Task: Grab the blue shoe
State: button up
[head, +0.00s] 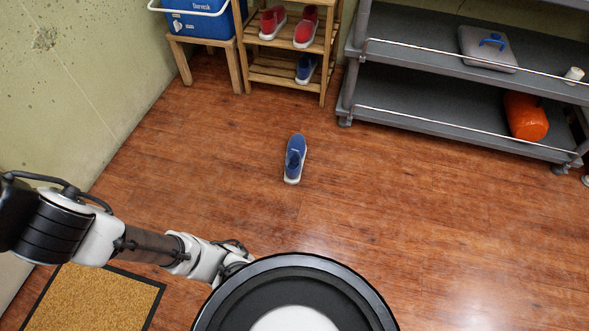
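A blue shoe (295,158) with a white sole lies alone on the wooden floor, a little above the middle of the head view. A second blue shoe (306,68) sits on the lower shelf of the wooden shoe rack (285,71). My arm reaches in from the left edge and bends toward the bottom middle. My gripper is not visible; the end of the arm is hidden near my round body part at the bottom.
Red shoes (305,27) stand on the rack's upper shelf. A blue cooler (198,20) rests on a wooden stool (207,57). A grey shelf cart (453,118) holds an orange object (525,116). A tan mat (92,299) lies lower left. The floor around the lone shoe is clear.

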aim_at(295, 155)
jog(key=u, duration=0.4)
jog(key=i+l+u, duration=0.15)
jog(key=u, duration=0.35)
jog(key=i+l+u, duration=0.15)
jog(key=l+u, duration=0.35)
jog(key=i+l+u, duration=0.15)
jog(key=l, duration=0.3)
jog(key=l+u, duration=0.2)
jog(key=l, duration=0.6)
jog(key=i+l, duration=0.15)
jog(key=l, duration=0.2)
